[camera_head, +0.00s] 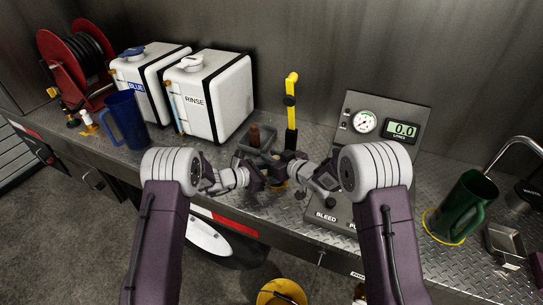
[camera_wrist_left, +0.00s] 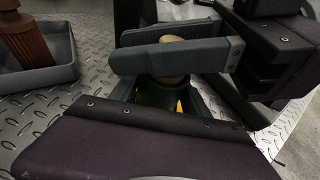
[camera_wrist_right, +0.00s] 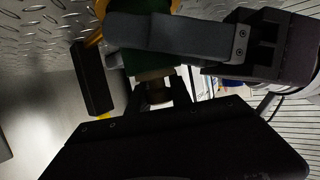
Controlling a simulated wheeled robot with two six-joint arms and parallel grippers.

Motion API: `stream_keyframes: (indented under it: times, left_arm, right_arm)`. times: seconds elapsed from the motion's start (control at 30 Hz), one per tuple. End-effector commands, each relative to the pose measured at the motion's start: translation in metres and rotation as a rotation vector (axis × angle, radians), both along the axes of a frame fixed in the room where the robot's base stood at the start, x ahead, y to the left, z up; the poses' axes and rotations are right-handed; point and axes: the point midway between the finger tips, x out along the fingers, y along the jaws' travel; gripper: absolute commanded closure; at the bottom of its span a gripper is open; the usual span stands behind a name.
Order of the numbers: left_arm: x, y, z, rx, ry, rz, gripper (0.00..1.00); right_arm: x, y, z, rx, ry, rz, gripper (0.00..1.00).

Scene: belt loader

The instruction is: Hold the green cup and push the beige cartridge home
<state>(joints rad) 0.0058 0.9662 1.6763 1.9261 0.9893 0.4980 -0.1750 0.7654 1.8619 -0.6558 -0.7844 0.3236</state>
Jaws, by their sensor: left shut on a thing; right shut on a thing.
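The small green cup (camera_wrist_left: 153,95) stands in a yellow-edged fitting low in the left wrist view. It also shows in the right wrist view (camera_wrist_right: 125,60). The beige cartridge (camera_wrist_left: 173,56) sits at the cup's mouth, its rounded top between my left fingers; its lower part is hidden in the cup. It also shows in the right wrist view (camera_wrist_right: 155,88). My left gripper (camera_head: 262,181) is shut on the cartridge. My right gripper (camera_head: 285,168) is shut on the green cup, a finger across its side. In the head view both grippers mostly hide cup and cartridge.
A grey tray (camera_wrist_left: 62,65) with a brown ribbed part (camera_wrist_left: 22,40) lies close by. A yellow-handled post (camera_head: 291,115) stands behind my grippers. A gauge panel (camera_head: 390,125) and a green jug (camera_head: 463,207) are to the right; white tanks (camera_head: 215,100) and a blue jug (camera_head: 124,120) are left.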

Motion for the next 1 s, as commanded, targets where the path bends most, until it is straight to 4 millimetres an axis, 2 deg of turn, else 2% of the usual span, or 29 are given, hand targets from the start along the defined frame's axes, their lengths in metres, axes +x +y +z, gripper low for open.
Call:
stream_keyframes:
  times: [0.07,0.1,0.17,0.47,0.57,0.9,1.0]
  left_arm:
    - [0.000,0.000,0.000,0.000,0.001,-0.002,0.98]
    - [0.000,0.000,0.000,0.000,0.001,-0.002,0.98]
    - [0.000,0.000,0.000,0.000,0.001,-0.002,0.98]
    - [0.000,0.000,0.000,0.000,0.000,-0.001,0.98]
    - [0.000,0.000,0.000,0.000,0.000,-0.001,0.98]
    - [0.000,0.000,0.000,0.000,0.000,-0.001,0.98]
    - [0.000,0.000,0.000,0.000,0.000,-0.001,0.98]
  right_arm:
    - [0.000,-0.001,0.000,-0.001,0.001,-0.001,1.00]
    - [0.000,-0.001,-0.001,-0.001,0.001,-0.001,0.67]
    - [0.000,-0.001,-0.001,-0.001,0.001,-0.001,0.50]
    - [0.000,-0.001,-0.001,-0.001,0.001,-0.001,0.49]
    - [-0.006,-0.006,0.002,-0.001,0.002,-0.002,0.49]
    - [-0.067,-0.053,0.031,-0.002,0.001,-0.005,0.49]
    - [-0.080,-0.063,0.037,-0.001,0.001,-0.004,0.49]
